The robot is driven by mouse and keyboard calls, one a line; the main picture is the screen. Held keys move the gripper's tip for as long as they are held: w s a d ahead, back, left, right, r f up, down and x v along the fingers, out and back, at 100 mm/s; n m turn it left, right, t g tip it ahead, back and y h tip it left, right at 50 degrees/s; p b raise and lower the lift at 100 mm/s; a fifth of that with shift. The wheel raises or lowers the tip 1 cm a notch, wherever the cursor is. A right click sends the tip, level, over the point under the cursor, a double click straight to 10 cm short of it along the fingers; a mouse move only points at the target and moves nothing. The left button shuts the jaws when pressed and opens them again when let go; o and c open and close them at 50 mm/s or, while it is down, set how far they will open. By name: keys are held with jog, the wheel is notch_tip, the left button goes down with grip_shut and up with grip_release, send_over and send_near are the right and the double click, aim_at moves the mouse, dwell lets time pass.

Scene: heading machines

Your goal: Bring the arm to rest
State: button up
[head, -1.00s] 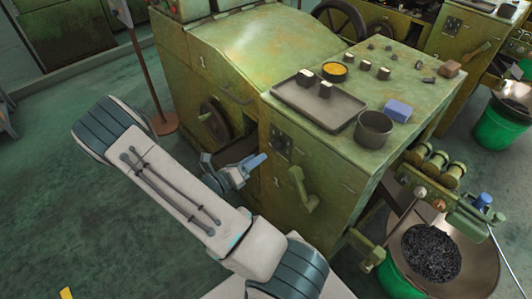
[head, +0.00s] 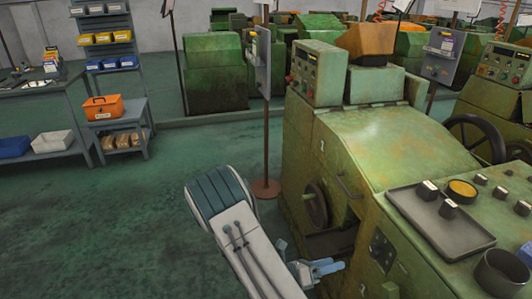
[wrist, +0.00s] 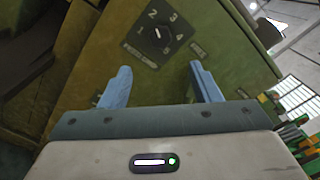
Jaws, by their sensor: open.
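My gripper shows in the wrist view (wrist: 160,88) with two blue fingers spread apart and nothing between them. Beyond the fingers is a green machine side with a black numbered rotary dial (wrist: 162,33). In the head view my gripper (head: 325,268) is low in the picture, in front of the green heading machine (head: 340,140), partly hidden by my arm. My arm is bent, with its elbow raised to the left of the machine. I cannot tell whether the fingers touch the machine.
A handwheel (head: 315,205) sticks out of the machine near my arm. A sign post (head: 266,140) stands behind my elbow. A grey tray (head: 440,222) and a dark cup (head: 501,272) sit on the machine top. The floor between is clear.

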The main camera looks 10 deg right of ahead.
jog(key=s+a+r+m+y, duration=0.6)
jog(key=r+m+y, duration=0.3)
jog(key=m, duration=0.5)
jog(key=s+a+r+m+t+y, duration=0.1)
jog(key=s+a+r+m+y, duration=0.5)
jog(key=m, duration=0.8)
notch_tip(320, 180, up, 6)
jog(key=y, duration=0.3)
jog(key=shift+s+f, duration=0.15)
